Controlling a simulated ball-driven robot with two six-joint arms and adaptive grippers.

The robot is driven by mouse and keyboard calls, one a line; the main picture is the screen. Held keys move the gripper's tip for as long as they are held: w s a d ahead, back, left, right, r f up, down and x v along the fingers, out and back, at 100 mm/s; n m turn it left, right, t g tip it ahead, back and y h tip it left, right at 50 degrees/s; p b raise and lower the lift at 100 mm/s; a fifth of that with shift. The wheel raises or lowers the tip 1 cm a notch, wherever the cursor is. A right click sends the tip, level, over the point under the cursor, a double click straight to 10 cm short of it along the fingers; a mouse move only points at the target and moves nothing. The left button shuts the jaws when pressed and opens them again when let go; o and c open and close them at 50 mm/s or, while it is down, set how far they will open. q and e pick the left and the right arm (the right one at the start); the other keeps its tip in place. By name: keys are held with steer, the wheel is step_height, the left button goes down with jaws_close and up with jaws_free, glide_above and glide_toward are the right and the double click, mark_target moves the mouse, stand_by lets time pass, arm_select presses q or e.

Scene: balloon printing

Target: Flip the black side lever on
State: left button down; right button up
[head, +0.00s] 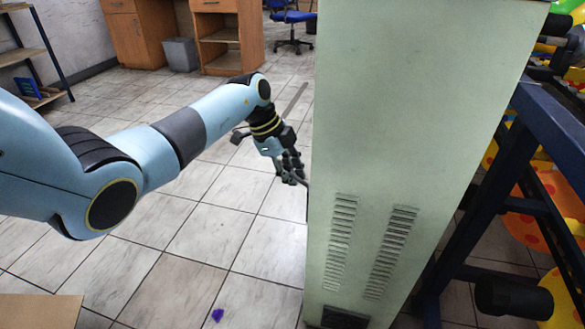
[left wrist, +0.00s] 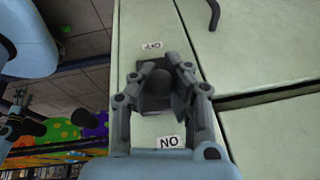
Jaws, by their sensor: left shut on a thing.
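A tall pale green cabinet (head: 410,120) stands at centre right in the head view. My left gripper (head: 298,178) is at its left side, and the lever is hidden there. In the left wrist view the cabinet's side (left wrist: 255,45) fills the right part. My left gripper (left wrist: 163,72) is shut on the black side lever (left wrist: 156,88), with a finger on either side of it. The lever sits between two white labels, an upside-down OFF label (left wrist: 152,46) and an upside-down ON label (left wrist: 170,142).
Vent slots (head: 340,240) mark the cabinet's lower front. A dark blue frame (head: 545,130) with colourful balloon-like shapes stands close on the right. Tiled floor (head: 200,235) lies open on the left, with a small purple scrap (head: 217,315). A black handle (left wrist: 213,14) is on the cabinet.

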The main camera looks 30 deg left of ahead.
arm_select(q)
steer(key=shift+s+d+f, duration=0.15)
steer(key=shift+s+f, duration=0.05)
stand_by(0.3)
steer(key=c, duration=1.7)
jaws_free()
steer(key=o, duration=0.4)
steer(key=shift+w+r, duration=0.15)
steer(key=shift+r, duration=0.1)
steer(key=v, duration=1.1)
steer(key=shift+r, duration=0.35)
steer(key=shift+f, duration=0.1)
